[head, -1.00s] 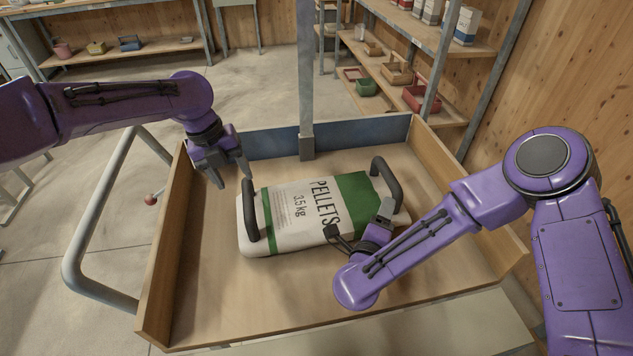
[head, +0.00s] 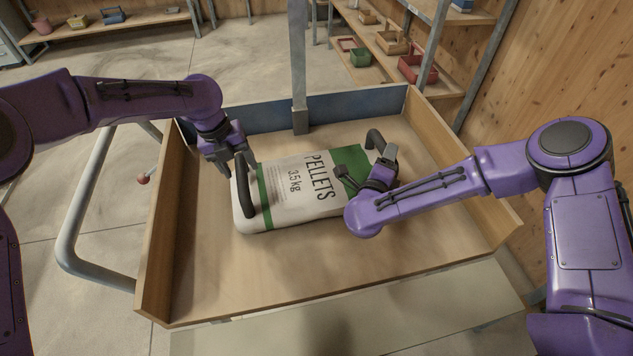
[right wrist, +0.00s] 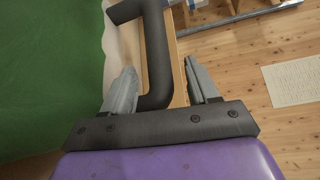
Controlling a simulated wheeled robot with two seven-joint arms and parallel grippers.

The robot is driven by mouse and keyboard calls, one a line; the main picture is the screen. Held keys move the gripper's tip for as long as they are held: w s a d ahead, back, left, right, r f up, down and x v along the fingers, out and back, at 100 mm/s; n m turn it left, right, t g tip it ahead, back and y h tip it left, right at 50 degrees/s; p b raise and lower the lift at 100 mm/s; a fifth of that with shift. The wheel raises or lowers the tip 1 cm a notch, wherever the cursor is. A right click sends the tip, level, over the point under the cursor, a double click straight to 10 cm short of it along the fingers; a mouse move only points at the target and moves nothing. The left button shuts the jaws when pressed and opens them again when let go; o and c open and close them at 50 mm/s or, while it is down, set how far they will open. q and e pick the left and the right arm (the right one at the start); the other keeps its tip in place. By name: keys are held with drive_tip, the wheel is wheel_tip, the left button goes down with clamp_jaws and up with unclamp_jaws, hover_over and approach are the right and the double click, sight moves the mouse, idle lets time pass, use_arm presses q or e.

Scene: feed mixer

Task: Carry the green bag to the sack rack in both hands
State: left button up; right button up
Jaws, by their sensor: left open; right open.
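The green bag (head: 302,192) is a white and green pellet sack with a dark handle at each end. It lies flat in a wooden tray (head: 305,292). My left gripper (head: 238,168) is open at the far end of the left handle (head: 246,200); whether the handle is between its fingers is unclear. My right gripper (head: 366,163) is open at the right handle (head: 379,140). In the right wrist view the right handle (right wrist: 155,50) stands between the open fingers of that gripper (right wrist: 158,88), with the bag's green side (right wrist: 45,75) to the left.
The tray has raised side walls and a grey post (head: 298,70) at its back. A grey tubular rail (head: 85,195) is on its left. Shelving with small boxes (head: 418,70) stands at the back right by a wooden wall. Floor is clear behind.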

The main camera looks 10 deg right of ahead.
use_arm(q)
drive_tip(key=shift+w+d+f, duration=0.1)
drive_tip(key=shift+d+f, duration=0.1)
drive_tip(key=shift+f, duration=1)
use_arm(e)
drive_tip(key=shift+x, duration=1.2)
drive_tip(key=shift+a, duration=0.1)
use_arm(q)
clamp_jaws()
use_arm(e)
clamp_jaws()
use_arm(q)
drive_tip(key=shift+a, duration=0.1)
